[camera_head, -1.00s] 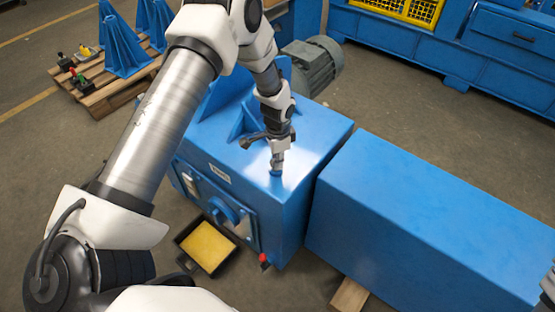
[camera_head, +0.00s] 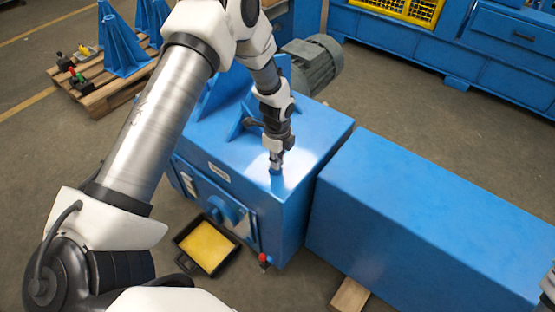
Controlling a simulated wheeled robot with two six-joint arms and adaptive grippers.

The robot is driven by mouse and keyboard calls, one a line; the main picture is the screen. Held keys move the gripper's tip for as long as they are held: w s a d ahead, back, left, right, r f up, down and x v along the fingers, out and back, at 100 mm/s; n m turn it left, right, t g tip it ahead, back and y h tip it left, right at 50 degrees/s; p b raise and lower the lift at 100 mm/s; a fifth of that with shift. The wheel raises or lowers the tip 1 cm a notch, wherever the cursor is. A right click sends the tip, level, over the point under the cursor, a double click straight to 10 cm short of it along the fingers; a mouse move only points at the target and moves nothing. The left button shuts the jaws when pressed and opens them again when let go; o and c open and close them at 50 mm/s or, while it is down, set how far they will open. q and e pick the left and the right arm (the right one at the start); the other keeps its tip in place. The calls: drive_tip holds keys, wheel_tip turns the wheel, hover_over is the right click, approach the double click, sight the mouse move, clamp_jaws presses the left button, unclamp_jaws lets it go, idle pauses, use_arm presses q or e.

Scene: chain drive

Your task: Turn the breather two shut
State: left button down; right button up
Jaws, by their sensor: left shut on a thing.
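My left gripper (camera_head: 276,163) points down at the top of the blue gear housing (camera_head: 315,150), near its front right part. It is shut on a small fitting at the housing top, which I take to be breather two; the fingers hide nearly all of it. A small blue base (camera_head: 276,172) shows just under the fingertips. The angle of the breather cannot be read. My right gripper is not in view; only a bit of my right arm shows at the right edge.
A long blue guard box (camera_head: 430,215) stands right of the housing across a narrow gap. A grey motor (camera_head: 314,64) is behind. A black tray with a yellow inside (camera_head: 208,247) lies on the floor in front. A pallet (camera_head: 105,97) with blue brackets is at the back left.

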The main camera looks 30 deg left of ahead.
use_arm(q)
drive_tip(key=shift+w+r+m, duration=0.15)
drive_tip(key=shift+m, duration=0.35)
drive_tip(key=c, duration=1.2)
unclamp_jaws()
wheel_tip(320, 180, up, 12)
drive_tip(key=shift+s, duration=0.2)
